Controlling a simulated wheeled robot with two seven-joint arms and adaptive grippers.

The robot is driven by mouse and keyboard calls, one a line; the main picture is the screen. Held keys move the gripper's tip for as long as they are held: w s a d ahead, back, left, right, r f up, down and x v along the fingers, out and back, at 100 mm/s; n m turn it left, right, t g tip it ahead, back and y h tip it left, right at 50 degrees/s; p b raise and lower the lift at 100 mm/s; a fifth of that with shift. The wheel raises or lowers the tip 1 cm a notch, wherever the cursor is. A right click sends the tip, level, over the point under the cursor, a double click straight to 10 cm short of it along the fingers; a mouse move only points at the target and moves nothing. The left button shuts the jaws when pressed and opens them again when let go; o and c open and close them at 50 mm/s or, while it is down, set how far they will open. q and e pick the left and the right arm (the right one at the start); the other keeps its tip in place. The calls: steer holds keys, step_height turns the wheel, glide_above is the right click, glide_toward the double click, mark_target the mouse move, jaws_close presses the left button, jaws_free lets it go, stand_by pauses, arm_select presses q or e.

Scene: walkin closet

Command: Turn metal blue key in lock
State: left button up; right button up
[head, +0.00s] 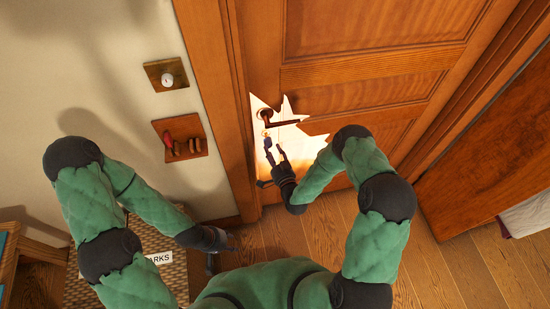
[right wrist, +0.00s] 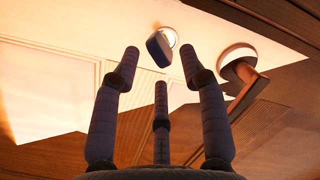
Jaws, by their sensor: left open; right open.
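A blue key (right wrist: 158,48) sits in a round lock in the door (head: 350,95), below the door handle (head: 265,116). In the right wrist view the key's head is just beyond the fingertips and between them, apart from them. The key (head: 267,142) looks small in the head view. My right gripper (head: 275,154) is open and empty in front of the lock; its spread fingers show in the right wrist view (right wrist: 160,70). My left gripper (head: 222,252) is open and empty, low at the left, away from the door. The key's shaft is hidden.
The door handle (right wrist: 243,75) is close to the right finger in the right wrist view. A wall plate with a white knob (head: 166,77) and a plate with a red-handled item (head: 180,142) are left of the door frame. A woven box (head: 160,235) stands below them.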

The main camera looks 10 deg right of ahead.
mark_target(270, 147)
steer(key=shift+w+a, duration=0.2)
steer(key=shift+w, duration=0.6)
steer(key=shift+w+a+f+b, duration=0.1)
steer(key=shift+w+a+b, duration=0.1)
steer(key=shift+w+b, duration=1.25)
steer(key=shift+w+p, duration=0.4)
